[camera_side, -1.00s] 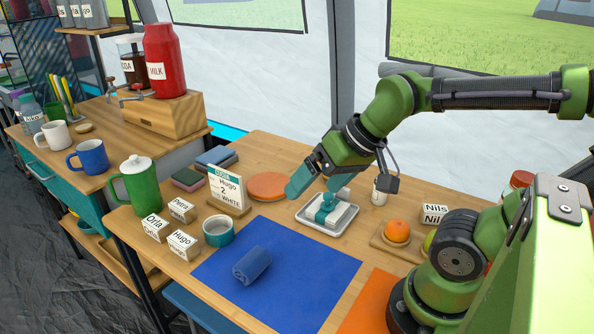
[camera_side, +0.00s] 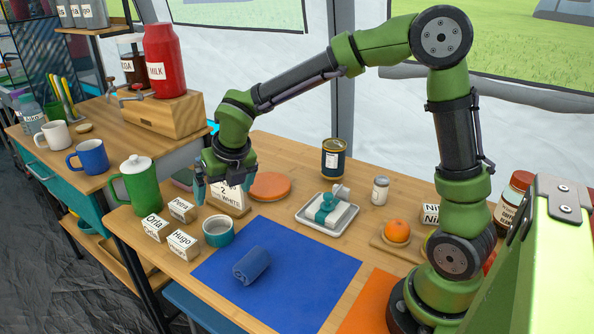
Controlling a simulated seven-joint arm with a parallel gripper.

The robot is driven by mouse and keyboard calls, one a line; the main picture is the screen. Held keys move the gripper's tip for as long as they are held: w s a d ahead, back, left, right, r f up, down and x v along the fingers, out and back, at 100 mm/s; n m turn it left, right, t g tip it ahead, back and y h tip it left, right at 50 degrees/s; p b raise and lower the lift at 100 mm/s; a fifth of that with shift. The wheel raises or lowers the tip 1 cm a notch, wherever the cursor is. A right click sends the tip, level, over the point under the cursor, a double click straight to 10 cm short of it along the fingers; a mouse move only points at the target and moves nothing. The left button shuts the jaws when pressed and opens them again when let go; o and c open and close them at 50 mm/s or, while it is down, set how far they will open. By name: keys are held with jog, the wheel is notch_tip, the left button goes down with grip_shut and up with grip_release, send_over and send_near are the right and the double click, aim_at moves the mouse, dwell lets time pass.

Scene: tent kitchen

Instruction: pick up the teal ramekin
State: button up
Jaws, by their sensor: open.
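The teal ramekin (camera_side: 218,232) stands upright on the wooden table, at the upper left edge of the blue mat. It has a white inside and looks empty. My gripper (camera_side: 223,192) is open, above and just behind the ramekin in this view, apart from it. Its teal fingers point down, with one on each side of the order card. The card (camera_side: 232,205) is partly hidden behind my gripper.
Name blocks (camera_side: 183,245) stand left of the ramekin, and a green pot (camera_side: 139,188) is behind them. A rolled blue cloth (camera_side: 252,265) lies on the blue mat (camera_side: 300,265). A metal tray (camera_side: 341,226) and an orange disc (camera_side: 271,186) are to the right.

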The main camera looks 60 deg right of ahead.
jog(key=n, duration=0.2)
send_near(217, 233)
jog(key=shift+w+a+f, duration=0.25)
jog(key=shift+a+f, duration=0.05)
jog(key=shift+f, duration=0.2)
jog(key=x, duration=0.5)
jog(key=shift+w+d+f, duration=0.1)
jog(key=shift+d+f, duration=0.2)
jog(key=shift+d, duration=0.05)
jog(key=c, duration=0.9)
jog(key=shift+r, duration=0.1)
jog(key=shift+c, duration=0.2)
